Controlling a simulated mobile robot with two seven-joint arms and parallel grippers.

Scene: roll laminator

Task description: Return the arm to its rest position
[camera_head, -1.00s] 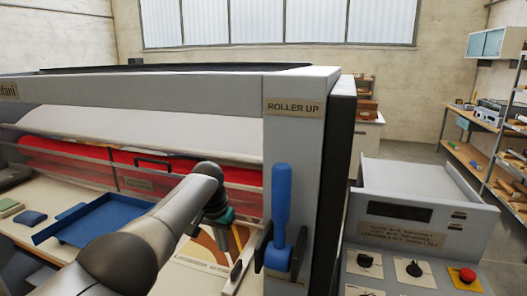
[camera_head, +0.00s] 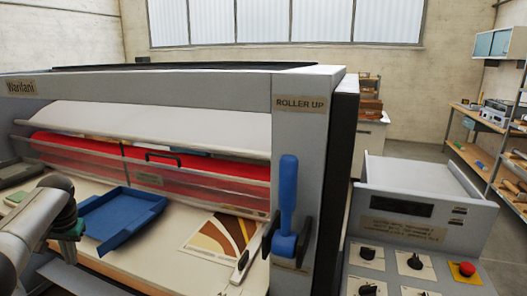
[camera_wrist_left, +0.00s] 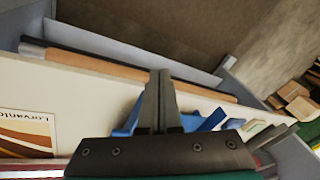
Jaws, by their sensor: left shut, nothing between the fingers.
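My left arm (camera_head: 40,225) is at the lower left of the head view, beside the blue tray. Its wrist end, with a teal part, hangs over the front of the laminator table. My left gripper (camera_wrist_left: 160,78) shows in the wrist view with its two fingers together and nothing between them. The fingertips are not clear in the head view. My right gripper is not in view.
The blue tray (camera_head: 112,216) lies on the laminator bed (camera_head: 160,262), with a brown-patterned print (camera_head: 222,238) to its right. A blue-handled lever (camera_head: 287,200) stands on the post marked ROLLER UP. A control panel with a red button (camera_head: 466,269) is at right.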

